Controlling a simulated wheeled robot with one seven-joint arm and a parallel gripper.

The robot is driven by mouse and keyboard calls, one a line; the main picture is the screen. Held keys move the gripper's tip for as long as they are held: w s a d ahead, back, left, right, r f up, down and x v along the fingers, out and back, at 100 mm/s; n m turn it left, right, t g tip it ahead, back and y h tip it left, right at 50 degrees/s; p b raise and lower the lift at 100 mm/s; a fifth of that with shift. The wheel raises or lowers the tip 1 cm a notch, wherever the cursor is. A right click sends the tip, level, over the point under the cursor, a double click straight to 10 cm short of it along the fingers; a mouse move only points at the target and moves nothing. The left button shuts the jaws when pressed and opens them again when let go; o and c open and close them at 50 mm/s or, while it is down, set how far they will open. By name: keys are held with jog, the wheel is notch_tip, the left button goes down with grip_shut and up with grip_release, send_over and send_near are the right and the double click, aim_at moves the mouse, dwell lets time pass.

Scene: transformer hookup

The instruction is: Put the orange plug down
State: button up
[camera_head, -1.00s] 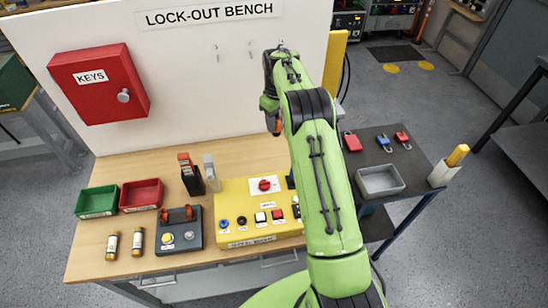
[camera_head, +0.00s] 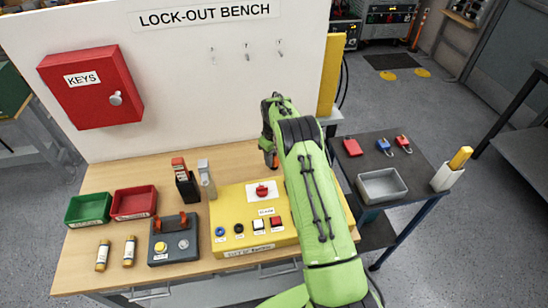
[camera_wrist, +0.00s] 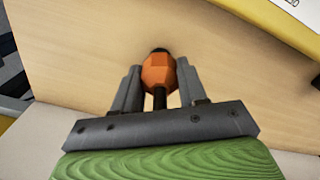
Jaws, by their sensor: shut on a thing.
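The orange plug (camera_wrist: 158,73) sits between the two grey fingers of my gripper (camera_wrist: 159,88) in the wrist view, with a dark end on each side of its orange body. My gripper is shut on it. In the head view the plug (camera_head: 271,160) is a small orange patch below my wrist, over the back right of the wooden bench, right of the yellow panel's red switch. The fingers are mostly hidden there by my arm. I cannot tell whether the plug touches the bench top (camera_wrist: 75,65).
The yellow panel (camera_head: 235,196) with buttons and a red switch is close by on the bench. Red and green trays, a grey control box (camera_head: 174,245) and two cylinders lie left. A dark side table (camera_head: 408,175) holds padlocks and a grey tray (camera_head: 382,186).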

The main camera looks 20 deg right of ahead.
jog(key=shift+w+f, duration=0.1)
jog(key=shift+f, duration=0.05)
jog(key=shift+f, duration=0.1)
jog(key=o, duration=1.2)
